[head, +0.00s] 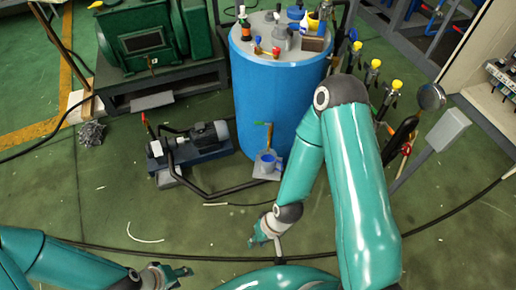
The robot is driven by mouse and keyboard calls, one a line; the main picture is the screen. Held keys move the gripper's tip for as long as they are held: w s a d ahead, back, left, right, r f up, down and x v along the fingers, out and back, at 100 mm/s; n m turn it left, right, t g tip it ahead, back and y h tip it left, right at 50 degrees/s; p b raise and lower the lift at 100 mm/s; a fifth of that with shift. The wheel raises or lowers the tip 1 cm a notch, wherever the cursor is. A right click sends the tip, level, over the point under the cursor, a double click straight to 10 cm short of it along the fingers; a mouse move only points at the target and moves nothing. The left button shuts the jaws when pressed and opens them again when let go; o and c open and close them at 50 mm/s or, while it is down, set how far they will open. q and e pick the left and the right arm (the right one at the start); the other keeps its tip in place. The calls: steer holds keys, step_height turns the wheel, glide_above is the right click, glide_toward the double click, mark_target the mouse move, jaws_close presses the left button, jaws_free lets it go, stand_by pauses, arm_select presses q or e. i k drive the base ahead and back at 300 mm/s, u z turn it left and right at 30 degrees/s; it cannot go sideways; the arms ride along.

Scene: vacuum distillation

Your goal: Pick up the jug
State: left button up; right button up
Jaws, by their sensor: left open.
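No item here is clearly a jug. A small blue vessel (268,161) sits on a grey block at the foot of the blue tank (275,100); it may be the jug, but it is too small to be sure. A white and yellow container (306,30) on the tank top could also be one. My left gripper (184,272) is open and empty at the bottom, low and left of the blue vessel. My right gripper (255,234) hangs below the blue vessel in the picture, apart from it; its fingers are too small to read.
Several small bottles and tools stand on the tank top. A grey motor pump (195,144) stands on the floor left of the tank. A green machine (140,35) is at the back left. Yellow-topped valves (373,72) line the right side. A dark cable crosses the green floor.

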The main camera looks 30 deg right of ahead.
mark_target(268, 160)
steer(key=z, duration=0.5)
steer(key=i, duration=1.15)
steer(key=z, duration=0.9)
steer(key=k, duration=0.65)
steer(key=z, duration=0.15)
steer(key=i, duration=0.75)
steer(key=u, duration=0.15)
